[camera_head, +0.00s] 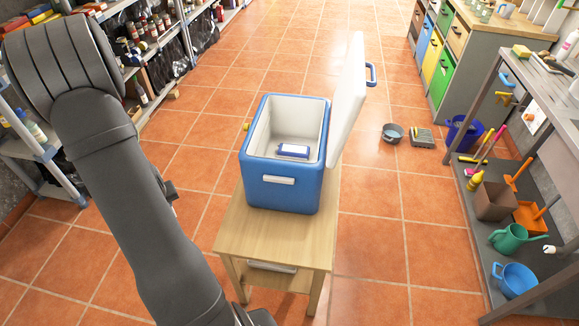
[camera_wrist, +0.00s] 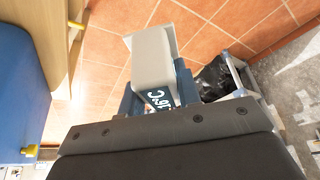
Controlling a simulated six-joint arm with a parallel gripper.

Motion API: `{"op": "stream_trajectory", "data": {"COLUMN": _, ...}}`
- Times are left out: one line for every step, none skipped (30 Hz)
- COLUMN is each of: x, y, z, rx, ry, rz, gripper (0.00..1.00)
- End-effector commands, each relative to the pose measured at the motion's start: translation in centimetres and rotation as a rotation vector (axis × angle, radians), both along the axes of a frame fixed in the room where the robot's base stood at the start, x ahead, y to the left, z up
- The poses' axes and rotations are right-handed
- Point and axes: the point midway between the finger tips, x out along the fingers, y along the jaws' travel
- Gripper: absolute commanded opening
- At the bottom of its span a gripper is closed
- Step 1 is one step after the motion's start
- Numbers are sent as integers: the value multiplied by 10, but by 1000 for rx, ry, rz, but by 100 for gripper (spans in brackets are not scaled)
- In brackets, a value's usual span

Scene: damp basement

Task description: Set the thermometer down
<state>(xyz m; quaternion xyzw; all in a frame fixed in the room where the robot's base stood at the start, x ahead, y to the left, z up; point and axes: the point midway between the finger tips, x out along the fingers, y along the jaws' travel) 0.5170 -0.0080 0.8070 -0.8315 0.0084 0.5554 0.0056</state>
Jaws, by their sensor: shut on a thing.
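My gripper (camera_wrist: 157,90) is shut on the thermometer (camera_wrist: 165,58) in the wrist view. The thermometer is a pale grey block with a dark display reading about 16°C, partly hidden by the gripper. It is held in the air, with tiled floor behind it. In the head view my arm fills the left side, and neither the gripper nor the thermometer can be made out.
An open blue cooler (camera_head: 277,191) stands on a small wooden table (camera_head: 250,235), its white lid (camera_head: 348,100) raised at right. A blue-and-white pack (camera_head: 293,151) lies inside. The table's front is bare. Shelves (camera_head: 165,45) stand left, a workbench (camera_head: 540,85) right.

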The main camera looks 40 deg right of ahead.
Motion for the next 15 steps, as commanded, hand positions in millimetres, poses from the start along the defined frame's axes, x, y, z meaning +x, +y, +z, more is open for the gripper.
{"op": "stream_trajectory", "data": {"x": 6, "y": -6, "z": 3, "rx": 0, "ry": -3, "rz": -13, "gripper": 8}}
{"op": "stream_trajectory", "data": {"x": 9, "y": -10, "z": 4, "rx": -1, "ry": -2, "rz": -22, "gripper": 8}}
{"op": "stream_trajectory", "data": {"x": 14, "y": -15, "z": 7, "rx": 0, "ry": -3, "rz": -34, "gripper": 8}}
{"op": "stream_trajectory", "data": {"x": 18, "y": -19, "z": 8, "rx": 0, "ry": -3, "rz": -41, "gripper": 8}}
{"op": "stream_trajectory", "data": {"x": 20, "y": -23, "z": 10, "rx": -1, "ry": -2, "rz": -50, "gripper": 8}}
{"op": "stream_trajectory", "data": {"x": 27, "y": -30, "z": 13, "rx": 0, "ry": -4, "rz": -65, "gripper": 8}}
{"op": "stream_trajectory", "data": {"x": 31, "y": -36, "z": 16, "rx": -1, "ry": -3, "rz": -76, "gripper": 8}}
{"op": "stream_trajectory", "data": {"x": 35, "y": -41, "z": 18, "rx": -1, "ry": -3, "rz": -86, "gripper": 8}}
{"op": "stream_trajectory", "data": {"x": 42, "y": -50, "z": 22, "rx": -1, "ry": -3, "rz": -104, "gripper": 8}}
{"op": "stream_trajectory", "data": {"x": 47, "y": -57, "z": 26, "rx": -1, "ry": -4, "rz": -117, "gripper": 8}}
{"op": "stream_trajectory", "data": {"x": 52, "y": -65, "z": 29, "rx": -1, "ry": -3, "rz": -134, "gripper": 8}}
{"op": "stream_trajectory", "data": {"x": 59, "y": -76, "z": 34, "rx": -1, "ry": -4, "rz": -155, "gripper": 8}}
{"op": "stream_trajectory", "data": {"x": 65, "y": -85, "z": 39, "rx": 0, "ry": -5, "rz": -172, "gripper": 8}}
{"op": "stream_trajectory", "data": {"x": 70, "y": -95, "z": 43, "rx": 0, "ry": -4, "rz": -191, "gripper": 8}}
{"op": "stream_trajectory", "data": {"x": 78, "y": -110, "z": 50, "rx": 0, "ry": -4, "rz": -217, "gripper": 8}}
